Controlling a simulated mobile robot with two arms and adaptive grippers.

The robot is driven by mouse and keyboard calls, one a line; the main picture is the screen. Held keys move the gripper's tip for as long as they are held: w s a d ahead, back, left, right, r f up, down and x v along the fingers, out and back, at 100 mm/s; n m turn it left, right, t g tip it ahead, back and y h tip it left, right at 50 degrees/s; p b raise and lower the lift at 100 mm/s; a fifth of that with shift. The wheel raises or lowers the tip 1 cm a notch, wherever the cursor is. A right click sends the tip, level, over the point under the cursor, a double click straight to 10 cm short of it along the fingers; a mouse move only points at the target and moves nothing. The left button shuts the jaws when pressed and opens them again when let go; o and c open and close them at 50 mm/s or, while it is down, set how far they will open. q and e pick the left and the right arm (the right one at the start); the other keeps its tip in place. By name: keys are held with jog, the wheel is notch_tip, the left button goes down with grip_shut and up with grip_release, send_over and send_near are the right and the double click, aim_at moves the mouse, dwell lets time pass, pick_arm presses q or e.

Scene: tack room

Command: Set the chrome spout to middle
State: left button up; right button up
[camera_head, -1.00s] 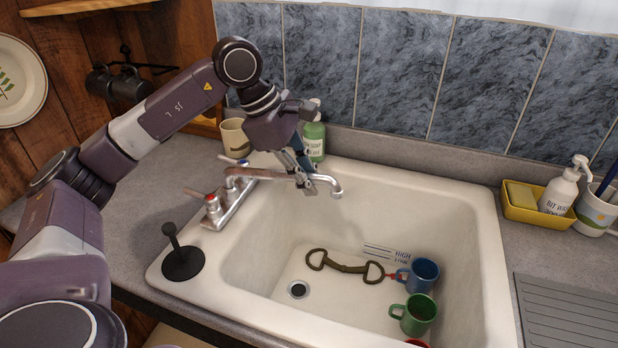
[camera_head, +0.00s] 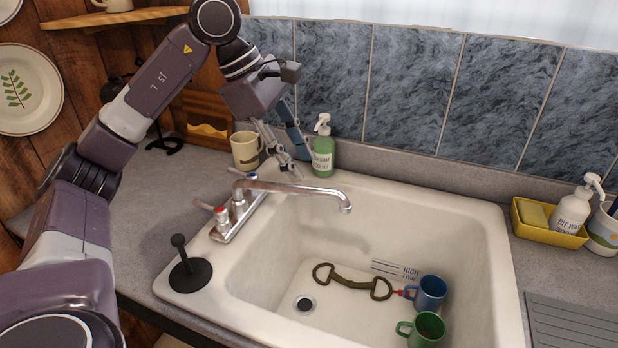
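The chrome spout (camera_head: 295,188) extends from its faucet base (camera_head: 233,218) on the left rim of the white sink (camera_head: 480,212). It points right over the basin, and its downturned tip is over the left part of the basin. My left gripper (camera_head: 298,166) is open and empty, its fingers pointing down just above and behind the spout in the picture. The fingers appear clear of the spout. Red- and blue-marked handles sit on the faucet base. My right gripper is out of view.
A black plunger-like stopper (camera_head: 189,270) stands on the left rim. A brown bit (camera_head: 350,282), a blue mug (camera_head: 431,294) and a green mug (camera_head: 427,328) lie in the basin.

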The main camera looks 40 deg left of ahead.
pick_arm(q)
jog(key=shift+v, duration=1.35)
